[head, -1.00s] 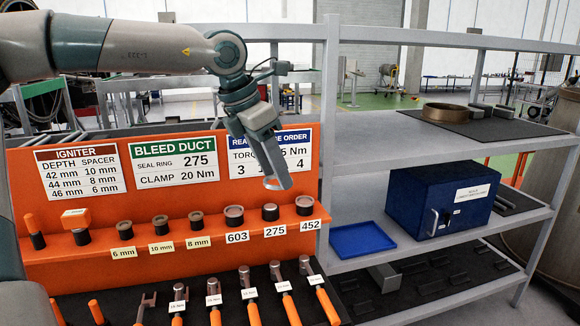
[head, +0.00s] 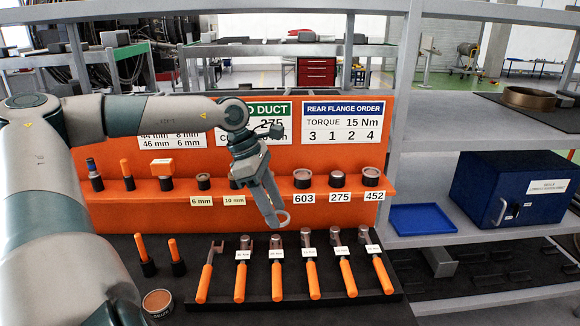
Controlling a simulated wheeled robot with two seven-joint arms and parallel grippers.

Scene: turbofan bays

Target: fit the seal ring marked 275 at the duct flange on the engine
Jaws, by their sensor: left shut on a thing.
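My left gripper (head: 272,208) is shut on a thin grey seal ring (head: 283,220), held tilted in front of the orange rack (head: 120,208) and above the tool tray. The label "275" (head: 339,196) marks a post (head: 339,178) on the rack shelf, between the 603 post (head: 303,178) and the 452 post (head: 371,176). No marking is readable on the held ring. The bleed duct sign (head: 270,110), partly hidden by my arm, shows 275. The engine and duct flange are not in view. My right gripper is not in view.
A row of orange-handled tools (head: 308,265) lies on the black tray below the ring. A round tin (head: 157,302) stands at the lower left. Right of the rack, shelving holds a blue tray (head: 422,220) and a blue cabinet (head: 515,190).

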